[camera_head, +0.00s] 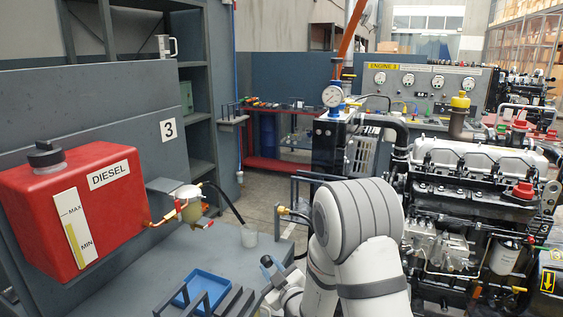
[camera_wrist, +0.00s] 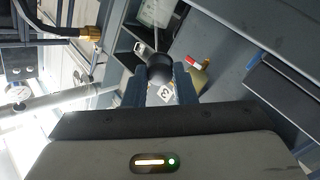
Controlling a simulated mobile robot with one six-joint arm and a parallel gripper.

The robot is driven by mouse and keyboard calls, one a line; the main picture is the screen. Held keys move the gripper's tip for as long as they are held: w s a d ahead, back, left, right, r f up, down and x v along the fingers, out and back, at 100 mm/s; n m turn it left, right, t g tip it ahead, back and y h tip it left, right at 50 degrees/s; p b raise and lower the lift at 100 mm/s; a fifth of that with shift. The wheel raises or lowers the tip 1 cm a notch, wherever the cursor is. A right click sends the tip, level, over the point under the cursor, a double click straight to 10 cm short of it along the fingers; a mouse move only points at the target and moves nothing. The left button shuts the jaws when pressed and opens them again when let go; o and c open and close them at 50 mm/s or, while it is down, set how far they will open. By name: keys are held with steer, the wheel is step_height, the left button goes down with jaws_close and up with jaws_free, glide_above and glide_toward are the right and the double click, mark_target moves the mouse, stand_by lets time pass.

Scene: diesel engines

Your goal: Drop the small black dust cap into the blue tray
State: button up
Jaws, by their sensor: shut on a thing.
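The small black dust cap (camera_wrist: 159,66) is held between the tips of my gripper (camera_wrist: 157,84) in the wrist view. The fingers are shut on it from both sides. In the head view my gripper (camera_head: 272,273) is low in the middle, with the dark cap (camera_head: 266,261) at its tip, small there. The blue tray (camera_head: 205,284) lies on the grey bench to the left of my gripper. Its near side is partly hidden by dark bars. My gripper is apart from the tray. I cannot make out the tray in the wrist view.
A red diesel tank (camera_head: 100,220) hangs at the left, with a fuel filter (camera_head: 188,205) beside it. A hose with a brass end (camera_head: 284,210) juts out near my arm. The engine (camera_head: 460,200) stands at the right.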

steer(key=s+a+r+n+g+y+b, duration=0.1)
steer(key=s+a+r+n+g+y, duration=0.15)
steer(key=a+r, duration=0.4)
steer(key=s+a+r+n+g+y, duration=0.2)
steer(key=a+r+n+g+y, duration=0.15)
steer(key=a, duration=0.65)
steer(key=shift+m+t, duration=0.6)
steer(key=f+b, duration=0.1)
steer(key=f, duration=0.1)
steer(key=f+b, duration=0.1)
steer(key=f, duration=0.2)
steer(key=shift+w+d+f+b, duration=0.1)
steer(key=shift+w+d+b, duration=0.1)
steer(key=shift+b, duration=0.1)
steer(key=o, duration=1)
steer(key=shift+b+v, duration=0.55)
steer(key=shift+v, duration=3.4)
